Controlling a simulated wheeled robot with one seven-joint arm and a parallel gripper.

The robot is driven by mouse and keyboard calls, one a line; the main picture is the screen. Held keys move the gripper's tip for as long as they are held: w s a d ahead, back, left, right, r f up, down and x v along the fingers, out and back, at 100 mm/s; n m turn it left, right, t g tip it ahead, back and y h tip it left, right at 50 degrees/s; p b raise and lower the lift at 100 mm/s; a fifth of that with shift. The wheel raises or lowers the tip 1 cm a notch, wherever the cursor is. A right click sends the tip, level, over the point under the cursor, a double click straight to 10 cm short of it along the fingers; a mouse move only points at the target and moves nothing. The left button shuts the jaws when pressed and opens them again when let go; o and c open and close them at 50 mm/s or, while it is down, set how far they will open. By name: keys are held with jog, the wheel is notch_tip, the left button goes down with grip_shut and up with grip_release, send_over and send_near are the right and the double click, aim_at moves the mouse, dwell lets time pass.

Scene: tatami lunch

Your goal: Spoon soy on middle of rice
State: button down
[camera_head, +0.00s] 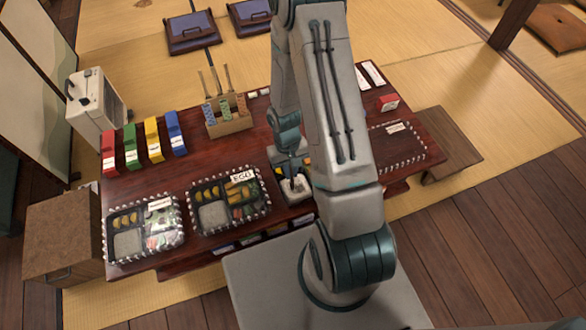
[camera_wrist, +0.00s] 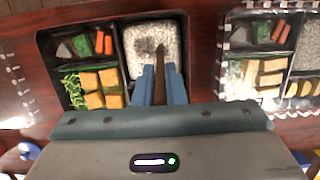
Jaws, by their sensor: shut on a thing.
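My gripper (camera_wrist: 162,74) is shut on a thin brown spoon (camera_wrist: 160,62), seen between its blue fingers in the wrist view. The spoon's far end reaches over the white rice (camera_wrist: 139,66) in a black lunch box (camera_wrist: 118,48). A dark patch lies near the middle of the rice; I cannot tell whether it is soy, spoon or shadow. Spoon-to-rice contact is unclear. In the head view the gripper (camera_head: 293,172) points down over the rice (camera_head: 297,189), and my arm hides much of this box.
Two other lunch boxes, one labelled EGG (camera_head: 187,214) and one farther left (camera_head: 106,232), stand on the dark red table (camera_head: 190,176). A wooden holder (camera_head: 229,126) with tall utensils, coloured holders (camera_head: 154,140) and a pale appliance (camera_head: 97,105) stand behind. A beaded-edge mat lies right (camera_head: 400,163).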

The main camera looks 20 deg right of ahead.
jog(key=shift+a+f, duration=0.1)
jog(key=shift+a, duration=0.9)
jog(key=shift+w, duration=0.4)
dwell(0.5)
dwell(0.4)
jog(key=shift+d, duration=1.1)
jog(key=shift+d, duration=0.15)
jog(key=shift+d, duration=0.9)
jog(key=shift+d, duration=0.15)
